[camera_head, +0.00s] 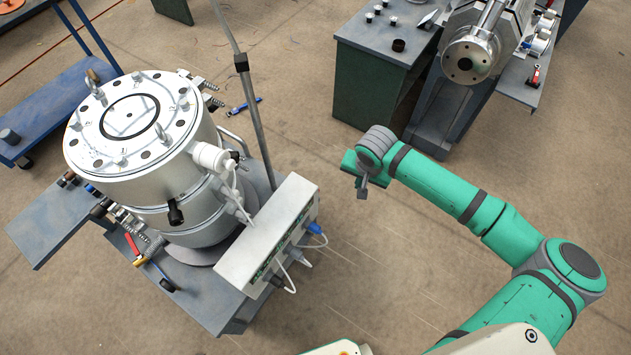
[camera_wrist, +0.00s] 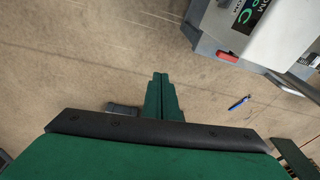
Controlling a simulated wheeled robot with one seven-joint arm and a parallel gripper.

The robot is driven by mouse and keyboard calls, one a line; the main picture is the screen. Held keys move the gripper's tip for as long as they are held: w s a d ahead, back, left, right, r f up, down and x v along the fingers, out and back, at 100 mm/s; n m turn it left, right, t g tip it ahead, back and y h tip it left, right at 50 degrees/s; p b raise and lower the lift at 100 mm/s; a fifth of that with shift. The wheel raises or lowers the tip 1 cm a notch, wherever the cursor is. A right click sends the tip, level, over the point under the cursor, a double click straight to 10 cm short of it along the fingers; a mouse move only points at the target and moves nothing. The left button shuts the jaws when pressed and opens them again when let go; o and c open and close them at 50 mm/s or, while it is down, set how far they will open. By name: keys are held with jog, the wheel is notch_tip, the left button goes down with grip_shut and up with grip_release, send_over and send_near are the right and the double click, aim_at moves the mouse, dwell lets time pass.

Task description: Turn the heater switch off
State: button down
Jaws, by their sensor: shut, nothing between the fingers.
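A pale grey control box (camera_head: 268,235) with cables at its front stands on the left bench in the head view. The same box (camera_wrist: 245,25) shows at the upper right of the wrist view. A small red part (camera_wrist: 227,57), which looks like a switch, sits near its lower edge; its on or off position is too small to tell. My gripper (camera_head: 362,190) is to the right of the box, apart from it, over bare floor. In the wrist view its green fingers (camera_wrist: 161,78) are together and empty. No switch is clear in the head view.
A large round metal vessel (camera_head: 130,115) stands behind the box on the bench (camera_head: 205,300). A thin upright pole (camera_head: 250,100) rises beside them. The extruder (camera_head: 472,55) and a dark cabinet (camera_head: 370,90) stand at the back right. Open floor (camera_head: 370,265) lies between box and arm.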

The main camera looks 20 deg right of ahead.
jog(key=w+a+r+m+g, duration=0.2)
jog(key=w+a+r, duration=0.6)
jog(key=a, duration=0.4)
jog(key=shift+y, duration=0.4)
jog(key=f, duration=1.3)
jog(key=shift+s+d+f, duration=0.1)
jog(key=shift+s+d, duration=0.1)
jog(key=shift+s, duration=0.2)
jog(key=shift+w, duration=0.1)
